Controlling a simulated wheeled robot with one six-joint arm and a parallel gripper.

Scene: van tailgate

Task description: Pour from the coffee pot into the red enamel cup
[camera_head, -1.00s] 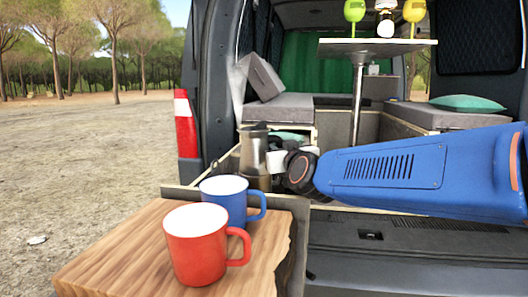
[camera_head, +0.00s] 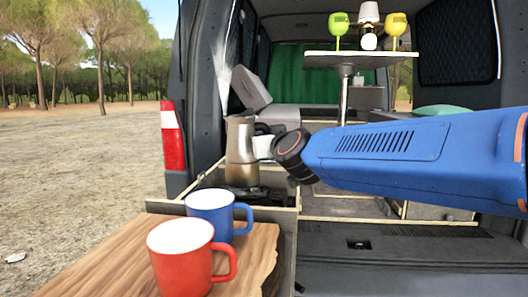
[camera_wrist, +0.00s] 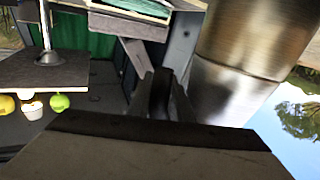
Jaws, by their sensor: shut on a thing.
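The metal coffee pot (camera_head: 240,140) is upright in the head view, behind the mugs, just above a dark round base (camera_head: 246,191). My gripper (camera_head: 265,147) is at its right side, partly hidden by my blue arm. In the wrist view the pot's shiny body (camera_wrist: 235,65) fills the upper right, and my gripper (camera_wrist: 160,98) is shut on its dark handle. The red enamel cup (camera_head: 181,262) stands upright on the wooden board, at the front left of the pot. Its inside looks white; no liquid can be made out.
A blue mug (camera_head: 211,210) stands close behind the red cup, between it and the pot. The wooden board (camera_head: 90,262) has free room at the left. The van's table (camera_head: 360,57) holds green and yellow cups and a lamp further back.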

